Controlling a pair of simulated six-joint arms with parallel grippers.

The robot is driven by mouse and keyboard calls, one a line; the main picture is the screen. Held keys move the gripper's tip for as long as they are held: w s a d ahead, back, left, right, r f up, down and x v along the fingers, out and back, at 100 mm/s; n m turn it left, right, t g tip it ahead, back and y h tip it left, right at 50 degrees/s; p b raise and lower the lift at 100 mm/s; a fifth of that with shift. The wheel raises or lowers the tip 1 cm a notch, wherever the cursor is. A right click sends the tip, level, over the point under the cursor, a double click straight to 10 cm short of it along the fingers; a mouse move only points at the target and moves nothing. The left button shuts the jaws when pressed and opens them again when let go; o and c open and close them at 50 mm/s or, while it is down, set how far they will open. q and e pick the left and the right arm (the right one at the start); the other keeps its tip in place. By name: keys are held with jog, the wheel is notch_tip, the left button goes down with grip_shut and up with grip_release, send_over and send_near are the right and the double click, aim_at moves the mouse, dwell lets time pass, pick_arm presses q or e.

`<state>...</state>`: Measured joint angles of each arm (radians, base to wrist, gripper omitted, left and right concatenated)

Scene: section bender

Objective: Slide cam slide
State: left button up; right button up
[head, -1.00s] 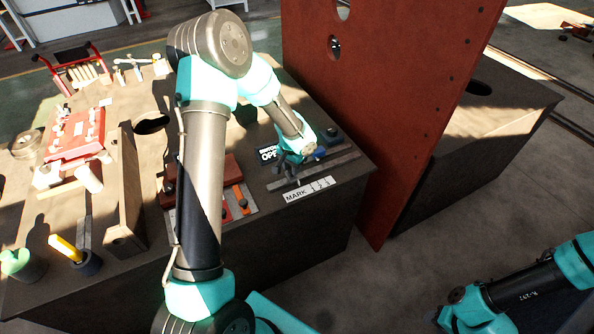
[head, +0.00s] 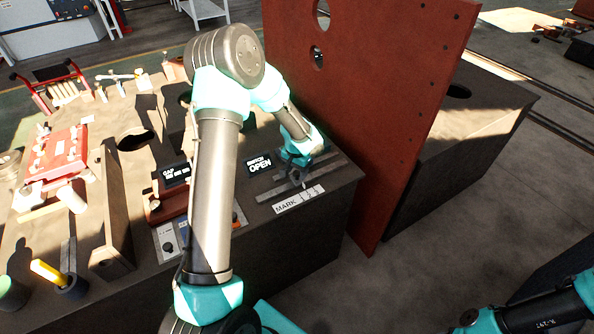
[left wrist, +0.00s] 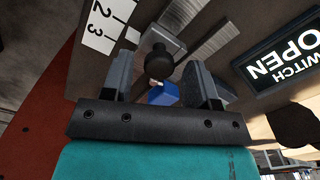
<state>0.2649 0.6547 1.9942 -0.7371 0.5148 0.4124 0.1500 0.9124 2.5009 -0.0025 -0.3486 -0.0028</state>
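The cam slide appears to be the dark round knob (left wrist: 158,60) on the grey metal rail beside the number plate in the left wrist view. A small blue block (left wrist: 163,95) shows just below the knob. My left gripper (left wrist: 163,78) is open, with one finger on each side of the knob and visible gaps between. In the head view my left gripper (head: 296,168) is low over the slotted rail (head: 290,193) behind the MARK plate (head: 299,200); its fingers partly hide the knob there. My right arm shows at the lower right, but its fingers do not.
A SWITCH OPEN display (head: 259,163) stands left of my left gripper, with another dark display (head: 176,174) farther left. A tall red-brown plate (head: 365,110) rises close on the right. A red fixture (head: 62,155) and yellow-handled tool (head: 48,272) are at the left.

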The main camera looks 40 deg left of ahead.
aim_at(297, 172)
pick_arm(q)
jog(key=shift+r, duration=0.1)
notch_tip(297, 172, up, 17)
jog(key=shift+r, duration=0.1)
dwell(0.7)
dwell(0.4)
jog(key=s+d+f+h, duration=0.25)
jog(key=d+f, duration=0.55)
jog(key=f, duration=0.4)
jog(key=shift+n+t+h, duration=0.4)
jog(key=shift+n+h, duration=0.25)
jog(key=shift+n, duration=0.15)
jog(key=s+d+f, duration=0.3)
jog(key=s+f, duration=0.3)
jog(key=s+d+f, duration=0.4)
jog(key=s+f, duration=0.2)
jog(key=s+d+f, duration=0.4)
jog(key=s+f, duration=0.1)
jog(key=f, duration=0.1)
jog(key=shift+s+d, duration=0.2)
jog(key=shift+s, duration=0.2)
